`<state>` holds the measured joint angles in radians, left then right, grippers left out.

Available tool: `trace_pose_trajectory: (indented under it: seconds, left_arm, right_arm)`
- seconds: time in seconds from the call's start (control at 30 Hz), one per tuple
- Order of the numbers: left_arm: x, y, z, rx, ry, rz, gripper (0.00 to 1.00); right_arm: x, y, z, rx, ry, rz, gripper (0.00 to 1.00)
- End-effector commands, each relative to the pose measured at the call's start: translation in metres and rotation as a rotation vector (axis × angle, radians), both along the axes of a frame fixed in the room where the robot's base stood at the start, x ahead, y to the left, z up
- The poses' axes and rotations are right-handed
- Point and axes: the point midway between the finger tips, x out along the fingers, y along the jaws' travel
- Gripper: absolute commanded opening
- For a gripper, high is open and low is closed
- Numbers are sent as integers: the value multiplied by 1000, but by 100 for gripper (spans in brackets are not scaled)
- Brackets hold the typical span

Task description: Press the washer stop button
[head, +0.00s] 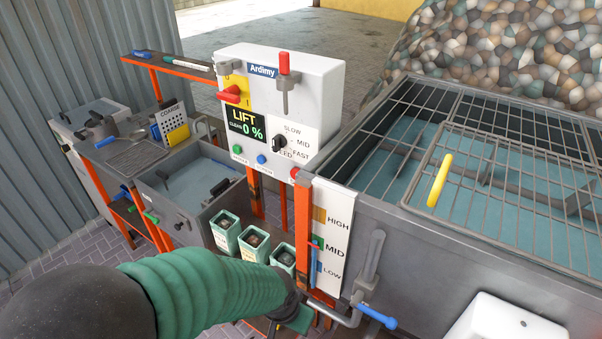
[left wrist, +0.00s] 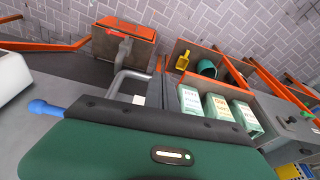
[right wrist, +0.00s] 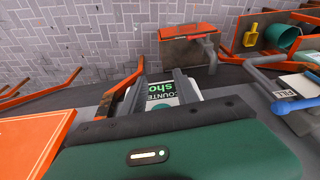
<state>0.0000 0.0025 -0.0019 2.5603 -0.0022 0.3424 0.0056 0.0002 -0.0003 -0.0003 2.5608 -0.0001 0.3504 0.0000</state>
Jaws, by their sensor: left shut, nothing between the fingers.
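A white control box (head: 280,100) with a LIFT display stands at the centre of the head view. Along its lower edge are a green button (head: 237,149), a blue button (head: 261,159) and a red button (head: 294,173). Their small labels are unreadable. My left gripper (head: 298,318) is low in the head view, below the box and apart from the buttons, mostly hidden by its own arm. It is shut and empty. In the right wrist view my right gripper (right wrist: 160,90) has its fingers apart, with a lettered white and green panel showing between them.
A grey tank with a wire grid (head: 480,170) and yellow handle (head: 440,181) fills the right. A pipe with a blue handle (head: 376,316) is near my left gripper. A HIGH/MID/LOW gauge (head: 330,235) and several green cartons (head: 254,243) stand below the box.

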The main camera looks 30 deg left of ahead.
Motion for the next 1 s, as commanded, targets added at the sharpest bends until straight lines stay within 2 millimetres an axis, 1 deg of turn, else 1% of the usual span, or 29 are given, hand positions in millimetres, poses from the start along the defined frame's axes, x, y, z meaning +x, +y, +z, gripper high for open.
trace_pose_trajectory:
  seconds: [0.07, 0.17, 0.2, 0.27, 0.3, 0.4, 0.5, 0.6, 0.67, 0.77, 1.0]
  left_arm:
    - [11, 7, 15, 1, -21, 34, 0]
    - [43, 28, 44, 3, -90, 131, 0]
    - [60, 40, 59, 5, -132, 182, 0]
    - [87, 63, 81, 5, -207, 267, 0]
    - [105, 80, 95, 3, -262, 321, 0]
    - [141, 119, 123, -14, -396, 425, 0]
    - [162, 145, 140, -45, -498, 481, 0]
    - [173, 160, 148, -77, -564, 507, 0]
    - [177, 164, 149, -93, -587, 513, 0]
    - [180, 167, 147, -104, -604, 517, 0]
    - [181, 167, 144, -105, -606, 518, 0]
  right_arm:
    - [0, 0, 20, 0, 0, 0, 36]
    - [0, 0, 62, 0, -1, 0, 36]
    - [0, 0, 84, 0, -1, 0, 36]
    - [0, 0, 120, 0, -1, 1, 36]
    - [0, -1, 144, 0, -2, 1, 36]
    - [0, -1, 194, 0, -2, 1, 36]
    - [0, -1, 226, 0, -2, 1, 36]
    - [0, -1, 245, 0, -1, 1, 36]
    - [0, -1, 250, 0, -1, 0, 36]
    - [0, -1, 249, 0, 0, 0, 36]
    - [0, -1, 246, 0, 0, 0, 36]
